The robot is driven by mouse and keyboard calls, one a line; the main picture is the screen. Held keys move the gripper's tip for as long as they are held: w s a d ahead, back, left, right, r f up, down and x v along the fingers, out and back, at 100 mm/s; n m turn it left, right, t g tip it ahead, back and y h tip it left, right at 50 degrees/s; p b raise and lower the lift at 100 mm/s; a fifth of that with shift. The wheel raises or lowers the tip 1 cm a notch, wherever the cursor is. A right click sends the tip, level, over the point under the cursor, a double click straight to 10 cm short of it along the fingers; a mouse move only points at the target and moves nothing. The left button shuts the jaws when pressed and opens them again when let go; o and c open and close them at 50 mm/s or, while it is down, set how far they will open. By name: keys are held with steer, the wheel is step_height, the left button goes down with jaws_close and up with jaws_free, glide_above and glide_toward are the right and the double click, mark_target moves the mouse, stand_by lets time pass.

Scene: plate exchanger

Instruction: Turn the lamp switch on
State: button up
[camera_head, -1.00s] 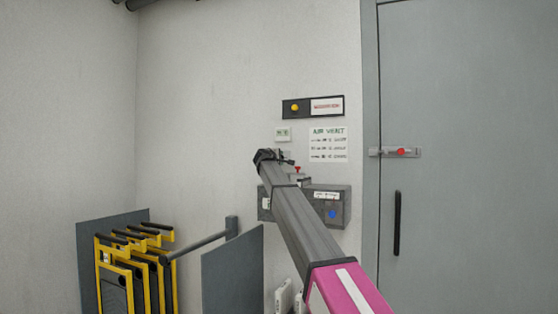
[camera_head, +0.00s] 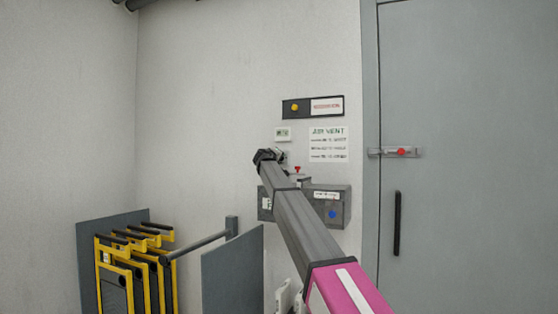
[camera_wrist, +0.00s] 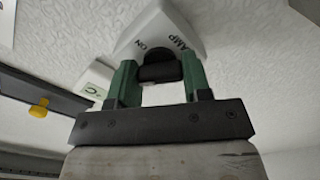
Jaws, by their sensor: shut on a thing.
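The lamp switch has a white plate (camera_wrist: 165,28) on the wall, marked "ON" and "LAMP", with a dark knob (camera_wrist: 157,70) at its edge nearest me. In the wrist view my gripper (camera_wrist: 158,78) has its two green fingers on either side of this knob, shut on it. The "ON" mark is just beyond the knob. In the head view my gripper (camera_head: 282,156) is at the wall, and my arm hides most of the switch.
A dark panel (camera_head: 312,107) with a yellow button is above the switch. A small white display (camera_head: 283,134) and an "AIR VENT" sign (camera_head: 329,144) are close by. A grey box (camera_head: 340,206) with a blue button is below right. A grey door (camera_head: 470,160) stands at the right.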

steer(key=m, duration=0.5)
steer(key=shift+m, duration=0.3)
steer(key=m, duration=0.5)
steer(key=shift+m, duration=0.3)
steer(key=o, duration=0.9)
steer(key=shift+s, duration=0.1)
steer(key=v, duration=1)
steer(key=shift+s+a, duration=0.15)
steer(key=shift+s, duration=0.15)
